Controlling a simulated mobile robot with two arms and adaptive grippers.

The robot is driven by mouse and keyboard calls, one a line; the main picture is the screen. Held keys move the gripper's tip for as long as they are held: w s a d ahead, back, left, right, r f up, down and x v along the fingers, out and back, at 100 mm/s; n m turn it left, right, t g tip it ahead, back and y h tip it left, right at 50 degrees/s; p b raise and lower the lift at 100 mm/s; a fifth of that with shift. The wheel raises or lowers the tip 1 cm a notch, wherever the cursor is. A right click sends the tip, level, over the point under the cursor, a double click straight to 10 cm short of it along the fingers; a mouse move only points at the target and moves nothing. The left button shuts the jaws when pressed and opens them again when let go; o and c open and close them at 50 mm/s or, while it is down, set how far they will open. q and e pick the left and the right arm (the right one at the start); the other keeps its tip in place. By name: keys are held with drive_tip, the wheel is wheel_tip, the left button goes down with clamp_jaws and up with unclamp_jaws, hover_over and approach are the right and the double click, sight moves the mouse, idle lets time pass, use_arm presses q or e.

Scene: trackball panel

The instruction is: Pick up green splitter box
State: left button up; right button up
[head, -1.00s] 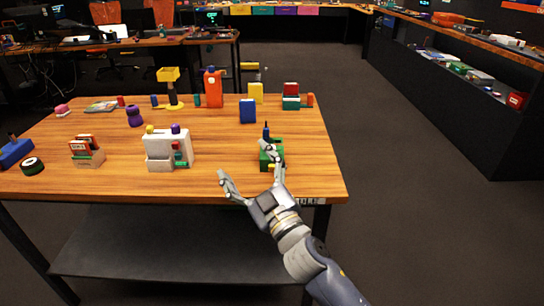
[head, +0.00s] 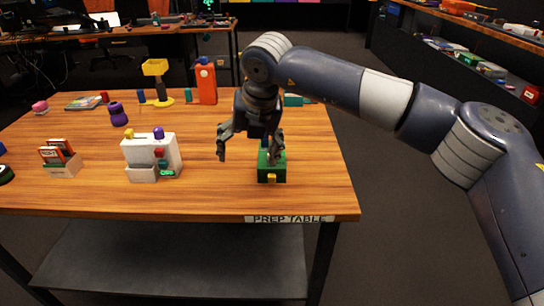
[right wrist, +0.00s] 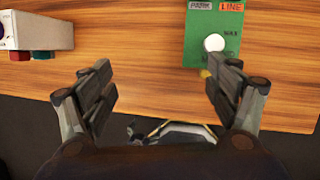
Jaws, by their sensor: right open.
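The green splitter box (head: 272,174) stands near the front right edge of the wooden table. In the right wrist view the green box (right wrist: 202,52) shows at the upper right, with a white round knob and labels on its face. My right gripper (head: 249,150) points down, open and empty. Its right finger overlaps the box's upper part in the head view, and the other finger is off to the left over bare wood. In the right wrist view the gripper (right wrist: 163,85) has its right finger at the box's lower edge; contact cannot be told. My left gripper is out of view.
A white panel box (head: 137,152) stands left of the gripper, with bare table (head: 215,190) between. An orange box (head: 207,84) and a yellow-topped stand (head: 155,82) are at the back. My right arm hides part of the table's back right.

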drive_tip(key=w+d+r, duration=0.1)
drive_tip(key=w+d+r+h, duration=0.1)
drive_tip(key=d, duration=0.1)
drive_tip(key=d+r+m+t+h, duration=0.1)
drive_tip(key=shift+w+d, duration=0.35)
drive_tip(key=shift+w, duration=0.05)
drive_tip(key=shift+w+d, duration=0.15)
drive_tip(key=shift+d, duration=0.1)
drive_tip(key=x, duration=1)
drive_tip(key=shift+d+f, duration=0.15)
drive_tip(key=shift+f, duration=0.2)
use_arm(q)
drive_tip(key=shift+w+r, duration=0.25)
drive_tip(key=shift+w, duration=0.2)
use_arm(e)
drive_tip(key=shift+r, duration=0.1)
drive_tip(key=c, duration=1.1)
drive_tip(key=shift+r, duration=1.55)
drive_tip(key=shift+s+r, duration=0.25)
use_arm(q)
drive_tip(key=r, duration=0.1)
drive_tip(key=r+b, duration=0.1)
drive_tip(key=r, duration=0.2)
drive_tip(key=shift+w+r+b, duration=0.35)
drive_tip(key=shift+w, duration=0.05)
use_arm(e)
drive_tip(key=s+r, duration=0.1)
drive_tip(key=s, duration=1.4)
drive_tip(key=shift+s+r, duration=0.2)
drive_tip(key=shift+s, duration=0.2)
